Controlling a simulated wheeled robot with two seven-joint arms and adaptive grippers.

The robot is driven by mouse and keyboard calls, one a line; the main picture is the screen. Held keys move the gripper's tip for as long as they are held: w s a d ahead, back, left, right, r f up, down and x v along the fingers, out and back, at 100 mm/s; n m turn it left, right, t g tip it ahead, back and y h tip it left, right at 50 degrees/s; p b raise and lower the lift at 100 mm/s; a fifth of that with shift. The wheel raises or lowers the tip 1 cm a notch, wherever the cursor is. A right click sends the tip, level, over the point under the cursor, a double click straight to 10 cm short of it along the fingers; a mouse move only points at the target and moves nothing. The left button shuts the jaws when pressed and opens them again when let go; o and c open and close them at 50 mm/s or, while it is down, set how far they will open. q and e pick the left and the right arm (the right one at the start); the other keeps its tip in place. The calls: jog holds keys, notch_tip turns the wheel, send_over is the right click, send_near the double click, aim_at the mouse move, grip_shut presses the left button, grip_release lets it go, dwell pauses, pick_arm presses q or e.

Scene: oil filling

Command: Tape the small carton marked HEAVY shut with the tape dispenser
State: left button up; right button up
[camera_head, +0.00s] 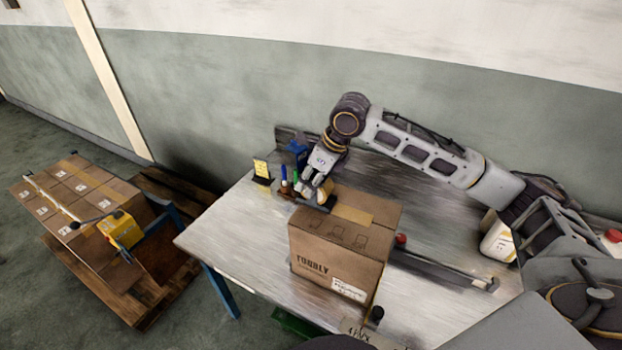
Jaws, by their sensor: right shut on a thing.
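A brown carton (335,258) stands on the metal worktable. Its front print is blurred, and I cannot read HEAVY on it; a white label is at its lower right. Its top flaps look closed, with a strip of tan tape (352,214) along the middle of the top. My right gripper (317,192) is at the carton's far left top edge, shut on what looks like the tape dispenser (326,192), with a tan roll showing. The gripper hides most of the dispenser, and I cannot tell whether it touches the carton. My left gripper is not in view.
A dark bar (445,270) lies right of the carton, near a white container (498,241). The table's left end (222,226) is clear. Left, cartons and a yellow tool (121,229) rest on a pallet.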

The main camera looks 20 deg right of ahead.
aim_at(334, 183)
jog(key=shift+s+d+f, duration=0.1)
jog(key=shift+f, duration=0.05)
jog(key=shift+s+d+b, duration=0.6)
jog(key=shift+s+d, duration=0.25)
jog(key=shift+s, duration=0.05)
jog(key=shift+r, duration=0.2)
jog(key=shift+s+d+f+b, duration=0.1)
jog(key=shift+s+d+b, duration=0.15)
jog(key=shift+b, duration=0.3)
jog(key=shift+s+d+f+b, duration=0.1)
jog(key=shift+s+d+b, duration=0.6)
jog(key=shift+b, duration=0.5)
jog(key=shift+s+a, duration=0.1)
jog(key=shift+a, duration=0.05)
